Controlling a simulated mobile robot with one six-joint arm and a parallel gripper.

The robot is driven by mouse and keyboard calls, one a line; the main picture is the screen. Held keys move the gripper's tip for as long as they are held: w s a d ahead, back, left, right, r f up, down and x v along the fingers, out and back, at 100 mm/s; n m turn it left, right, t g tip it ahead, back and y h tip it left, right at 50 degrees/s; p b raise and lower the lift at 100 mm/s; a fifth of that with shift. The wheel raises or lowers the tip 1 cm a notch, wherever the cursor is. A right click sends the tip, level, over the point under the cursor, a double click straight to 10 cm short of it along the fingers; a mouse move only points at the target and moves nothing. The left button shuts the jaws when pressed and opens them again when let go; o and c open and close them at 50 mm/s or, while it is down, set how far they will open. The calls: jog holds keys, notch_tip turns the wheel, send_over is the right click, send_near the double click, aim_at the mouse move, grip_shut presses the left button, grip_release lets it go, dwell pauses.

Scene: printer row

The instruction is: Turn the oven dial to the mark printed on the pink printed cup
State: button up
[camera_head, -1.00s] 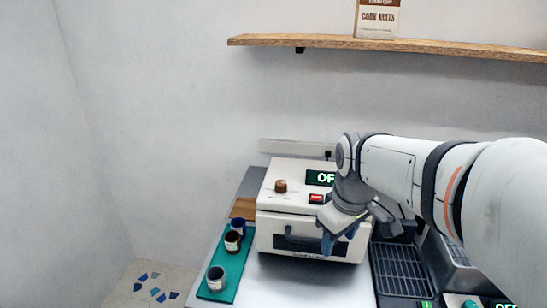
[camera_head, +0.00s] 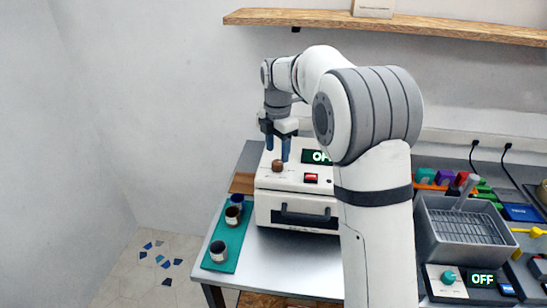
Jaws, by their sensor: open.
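The white oven (camera_head: 268,205) stands on the table with a brown dial (camera_head: 277,166) on its top, a red switch and a display reading OFF, partly covered by my arm. My gripper (camera_head: 277,153) is open, pointing down with its blue fingers just above and around the dial's position; I cannot tell whether they touch it. Three cups stand on a teal mat (camera_head: 240,229) left of the oven: a dark blue one (camera_head: 237,201), a brownish one (camera_head: 232,215) and a pale one with a dark top (camera_head: 219,249). No cup looks clearly pink, and the printed marks are too small to read.
A grey basket unit (camera_head: 464,235) with a teal knob (camera_head: 448,277) and its own OFF display stands at the right. Colored blocks (camera_head: 445,178) lie behind it. A wooden shelf (camera_head: 440,29) hangs above. My arm hides the table's middle.

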aim_at(277, 161)
jog(key=shift+f, duration=2)
jog(key=shift+c, duration=0.5)
